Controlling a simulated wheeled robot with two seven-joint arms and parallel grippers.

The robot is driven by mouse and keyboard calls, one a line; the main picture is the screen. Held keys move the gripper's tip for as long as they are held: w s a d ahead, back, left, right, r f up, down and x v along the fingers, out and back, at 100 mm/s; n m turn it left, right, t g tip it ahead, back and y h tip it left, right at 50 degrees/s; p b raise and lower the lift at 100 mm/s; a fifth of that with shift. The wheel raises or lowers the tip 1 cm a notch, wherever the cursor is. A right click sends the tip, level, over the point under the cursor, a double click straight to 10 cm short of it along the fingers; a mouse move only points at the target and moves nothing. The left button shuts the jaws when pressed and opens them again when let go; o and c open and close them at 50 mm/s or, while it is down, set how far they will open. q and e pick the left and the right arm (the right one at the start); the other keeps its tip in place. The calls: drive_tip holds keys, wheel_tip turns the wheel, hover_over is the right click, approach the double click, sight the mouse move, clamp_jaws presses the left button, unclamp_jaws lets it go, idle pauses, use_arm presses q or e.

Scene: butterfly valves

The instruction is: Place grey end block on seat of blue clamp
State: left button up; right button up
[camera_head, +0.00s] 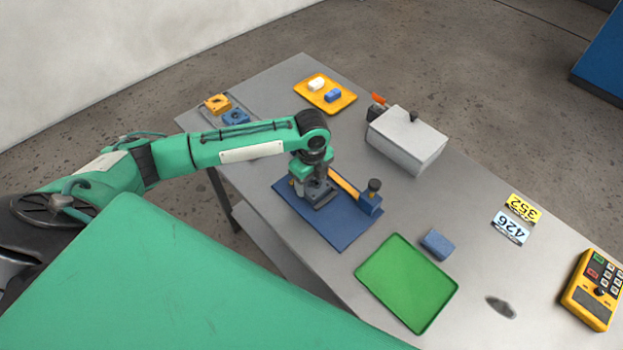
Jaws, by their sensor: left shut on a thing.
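The blue clamp (338,235) lies on the grey table, with a flat blue base plate, a yellow-orange bar (344,184) and a blue end piece with a dark knob (373,192). My left gripper (318,192) points down over the far left part of the clamp, at the left end of the bar. It is shut on the grey end block (321,199), which shows as a dark grey piece under the fingers. The gripper hides part of the block and the seat area, so I cannot tell whether the block touches the seat. My right gripper is out of view.
A green tray (407,283) and a blue block (437,243) lie right of the clamp. A grey box (406,140) and a yellow tray (346,101) stand behind. Orange (217,104) and blue (236,117) parts sit at the left. A yellow controller (591,290) lies far right.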

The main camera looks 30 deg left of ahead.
sight(314, 181)
use_arm(q)
drive_tip(key=shift+f, duration=0.2)
drive_tip(key=o, duration=1.2)
drive_tip(key=shift+s, duration=0.25)
drive_tip(key=shift+o, duration=0.2)
drive_tip(key=shift+s, duration=0.1)
drive_tip(key=shift+f, duration=0.1)
drive_tip(key=r, duration=0.2)
drive_tip(key=w+r+b, duration=0.1)
drive_tip(key=r, duration=0.1)
drive_tip(key=shift+w+d+r, duration=0.1)
drive_tip(key=shift+w+d, duration=0.05)
wheel_tip(314, 181, up, 9)
drive_tip(key=b, duration=0.1)
drive_tip(key=shift+s+f+b, duration=0.2)
drive_tip(key=shift+s+b, duration=0.1)
